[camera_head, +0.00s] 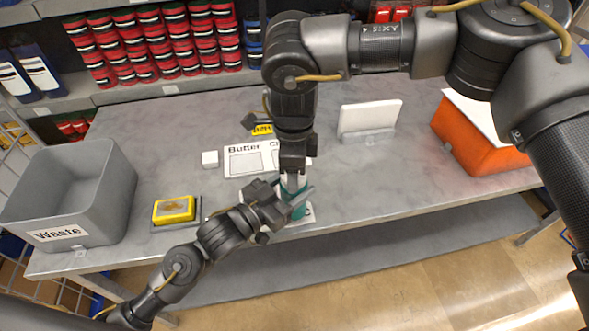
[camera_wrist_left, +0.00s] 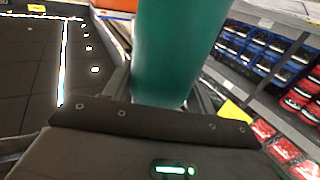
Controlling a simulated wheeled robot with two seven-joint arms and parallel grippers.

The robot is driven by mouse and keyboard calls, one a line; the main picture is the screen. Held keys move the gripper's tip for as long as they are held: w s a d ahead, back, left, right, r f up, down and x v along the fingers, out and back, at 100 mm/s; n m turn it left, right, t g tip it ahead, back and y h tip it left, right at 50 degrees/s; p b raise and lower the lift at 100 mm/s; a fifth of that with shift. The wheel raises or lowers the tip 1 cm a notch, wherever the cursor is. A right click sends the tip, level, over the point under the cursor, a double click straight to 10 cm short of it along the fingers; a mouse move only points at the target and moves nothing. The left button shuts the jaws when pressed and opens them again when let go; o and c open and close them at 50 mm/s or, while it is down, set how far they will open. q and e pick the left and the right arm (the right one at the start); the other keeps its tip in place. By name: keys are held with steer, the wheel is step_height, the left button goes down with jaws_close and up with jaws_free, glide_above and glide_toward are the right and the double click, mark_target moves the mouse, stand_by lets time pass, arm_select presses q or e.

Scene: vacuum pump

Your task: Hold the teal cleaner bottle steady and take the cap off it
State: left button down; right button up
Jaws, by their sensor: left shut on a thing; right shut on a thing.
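The teal cleaner bottle (camera_head: 297,208) stands upright at the front edge of the grey table, on a white card. My left gripper (camera_head: 287,207) comes in from the left and is shut around the bottle's body. In the left wrist view the teal body (camera_wrist_left: 175,50) fills the space between the fingers. My right gripper (camera_head: 292,172) points straight down from above and is shut on the cap at the bottle's top. The cap is mostly hidden by the fingers; a white part (camera_head: 293,183) shows just below them. I cannot tell whether the cap is apart from the bottle.
A grey waste bin (camera_head: 100,195) stands at the left, beside a yellow sponge (camera_head: 174,209) on a dark tray. A small white cube (camera_head: 210,158), a labelled card (camera_head: 243,161) and a white upright plate (camera_head: 370,117) lie behind. An orange box (camera_head: 465,135) is at the right.

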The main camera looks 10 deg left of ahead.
steer(key=n, duration=0.5)
steer(key=shift+w+r, duration=0.1)
steer(key=shift+w, duration=0.05)
steer(key=n, duration=0.6)
steer(key=shift+n, duration=0.4)
steer(key=shift+a, duration=0.1)
steer(key=shift+r, duration=0.2)
steer(key=shift+r, duration=0.9)
